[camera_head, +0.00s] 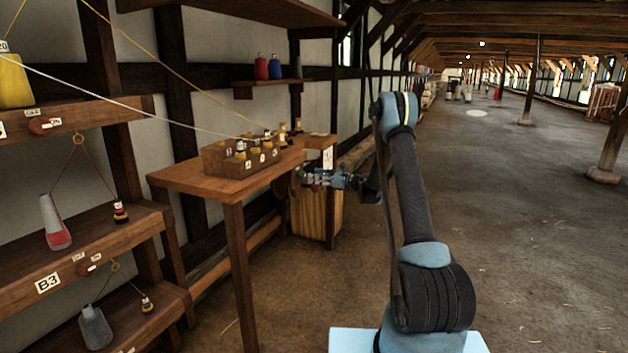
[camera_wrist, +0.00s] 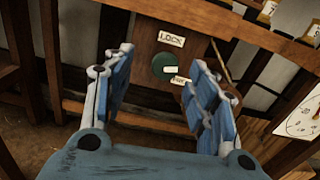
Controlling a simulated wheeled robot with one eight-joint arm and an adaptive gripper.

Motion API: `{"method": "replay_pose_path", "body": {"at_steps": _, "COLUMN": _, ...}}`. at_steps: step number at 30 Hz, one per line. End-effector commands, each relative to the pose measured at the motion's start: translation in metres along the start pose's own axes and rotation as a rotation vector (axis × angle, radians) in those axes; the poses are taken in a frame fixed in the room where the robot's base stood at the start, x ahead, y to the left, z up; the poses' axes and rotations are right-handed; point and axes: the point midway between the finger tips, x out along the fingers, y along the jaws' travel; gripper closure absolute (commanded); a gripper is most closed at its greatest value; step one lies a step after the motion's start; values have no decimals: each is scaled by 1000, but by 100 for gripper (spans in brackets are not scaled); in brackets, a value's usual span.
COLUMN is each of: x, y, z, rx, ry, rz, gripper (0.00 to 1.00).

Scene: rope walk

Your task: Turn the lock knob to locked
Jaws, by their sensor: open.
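The lock knob (camera_wrist: 160,62) is a round green disc on a brown wooden panel (camera_wrist: 146,48) in the wrist view. A white mark (camera_wrist: 171,71) sits on its right side, close to a label reading FREE (camera_wrist: 181,81). A label reading LOCK (camera_wrist: 171,39) is above the knob. My gripper (camera_wrist: 161,57) is open, with one blue finger on each side of the knob in the picture; I see no contact. In the head view my gripper (camera_head: 312,176) is at the right end of the wooden bench, and the knob cannot be made out there.
The bench (camera_head: 190,180) carries a wooden box (camera_head: 212,163) of several yellow-and-dark pieces. A white sheet (camera_head: 328,158) hangs at its right end, above a wooden bin (camera_head: 312,215). The floor (camera_head: 500,200) at right is open.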

Motion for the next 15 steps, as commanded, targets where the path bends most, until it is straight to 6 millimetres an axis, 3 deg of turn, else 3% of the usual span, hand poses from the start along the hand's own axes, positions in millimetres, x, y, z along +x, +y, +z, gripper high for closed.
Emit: {"method": "replay_pose_path", "body": {"at_steps": 15, "x": -30, "y": 0, "z": 0, "rx": 0, "ry": 0, "rz": -1, "gripper": 48}}
